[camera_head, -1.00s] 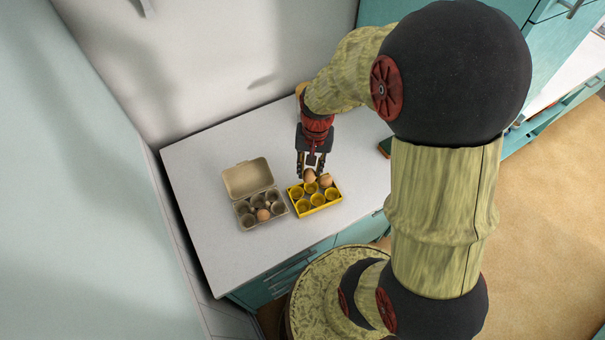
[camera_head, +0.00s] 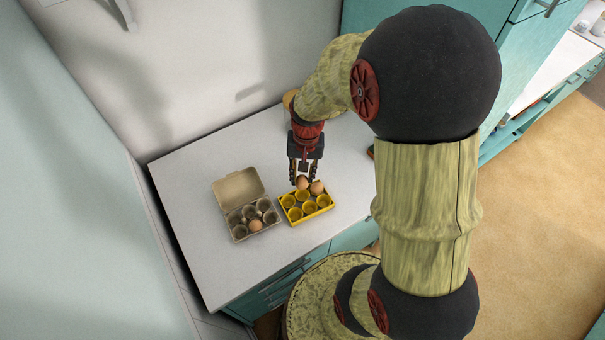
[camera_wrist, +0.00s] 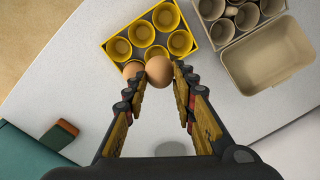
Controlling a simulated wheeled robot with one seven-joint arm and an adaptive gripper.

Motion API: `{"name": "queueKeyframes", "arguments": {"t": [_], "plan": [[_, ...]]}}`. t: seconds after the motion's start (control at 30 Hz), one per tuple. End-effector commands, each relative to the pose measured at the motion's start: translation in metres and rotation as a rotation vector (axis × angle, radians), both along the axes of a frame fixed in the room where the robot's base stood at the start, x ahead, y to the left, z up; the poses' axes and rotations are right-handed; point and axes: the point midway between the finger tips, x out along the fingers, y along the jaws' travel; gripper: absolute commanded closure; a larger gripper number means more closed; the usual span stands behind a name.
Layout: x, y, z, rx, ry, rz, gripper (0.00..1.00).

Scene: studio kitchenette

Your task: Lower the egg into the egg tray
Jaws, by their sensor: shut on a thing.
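My gripper (camera_head: 302,172) points down at the back edge of the yellow egg tray (camera_head: 292,222). It is shut on a brown egg (camera_head: 302,183), which sits between the fingertips in the wrist view (camera_wrist: 159,71). The held egg is over the tray's back-row cup beside another brown egg (camera_head: 317,188), which rests in the corner cup. In the wrist view the held egg covers part of its cup and overlaps that second egg (camera_wrist: 131,69). I cannot tell whether it touches the cup. The other cups I see in the tray are empty.
An open grey egg carton (camera_head: 240,187) stands left of the tray, with one brown egg (camera_head: 255,225) in it. A green and brown block (camera_wrist: 58,136) lies on the white counter (camera_head: 190,190). The counter's left part is clear.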

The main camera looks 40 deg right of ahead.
Motion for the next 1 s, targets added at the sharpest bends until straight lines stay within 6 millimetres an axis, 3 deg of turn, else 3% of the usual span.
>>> {"name": "queueKeyframes", "arguments": {"t": [0.57, 1.0], "plan": [[0.0, 0.0, -0.023, 0.0, 0.0, 0.0, 0.99], [0.0, 0.0, -0.023, 0.0, 0.0, 0.0, 0.99]]}}
